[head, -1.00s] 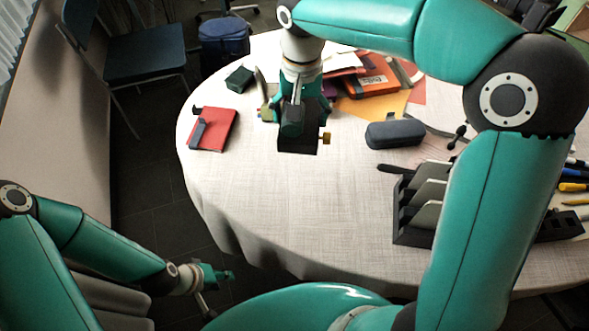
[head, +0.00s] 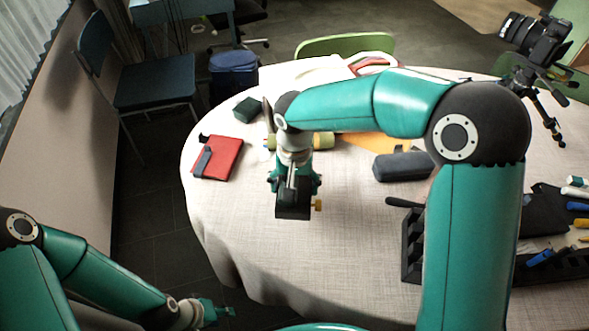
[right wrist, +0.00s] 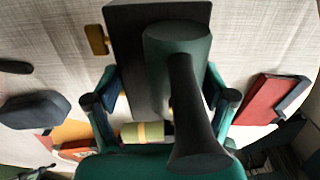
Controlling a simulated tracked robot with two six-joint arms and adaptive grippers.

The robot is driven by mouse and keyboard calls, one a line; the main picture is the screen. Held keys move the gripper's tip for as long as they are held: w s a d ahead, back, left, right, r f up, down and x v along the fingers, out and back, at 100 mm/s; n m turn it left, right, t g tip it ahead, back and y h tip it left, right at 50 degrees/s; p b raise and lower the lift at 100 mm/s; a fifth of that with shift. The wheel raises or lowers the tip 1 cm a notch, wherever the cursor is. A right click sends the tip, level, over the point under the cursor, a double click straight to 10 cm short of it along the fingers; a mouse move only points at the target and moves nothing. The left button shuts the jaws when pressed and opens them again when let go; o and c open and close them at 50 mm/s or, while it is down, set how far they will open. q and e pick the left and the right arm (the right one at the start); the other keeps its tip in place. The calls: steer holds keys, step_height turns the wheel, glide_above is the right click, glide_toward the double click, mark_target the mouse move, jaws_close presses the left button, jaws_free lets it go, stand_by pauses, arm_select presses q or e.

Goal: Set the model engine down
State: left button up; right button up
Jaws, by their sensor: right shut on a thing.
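The model engine (head: 293,205) is a dark block with a brass knob on its side, over the pale tablecloth near the left middle of the table. In the right wrist view the engine (right wrist: 133,70) also shows a green cylinder and a dark flared stack. My right gripper (head: 295,180) comes down on it from above, and its fingers (right wrist: 160,102) are shut on either side of it. I cannot tell whether its base touches the cloth. My left gripper (head: 217,312) is low at the left, off the table and away from the engine; its jaw opening is unclear.
A red notebook (head: 225,158) and a dark green box (head: 249,110) lie to the left. A grey case (head: 403,166), a black rack (head: 412,245) and a camera on a tripod (head: 540,40) are to the right. The cloth in front of the engine is clear.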

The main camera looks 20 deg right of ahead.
steer(key=shift+f, duration=2.9)
steer(key=shift+f, duration=0.1)
steer(key=o, duration=1.7)
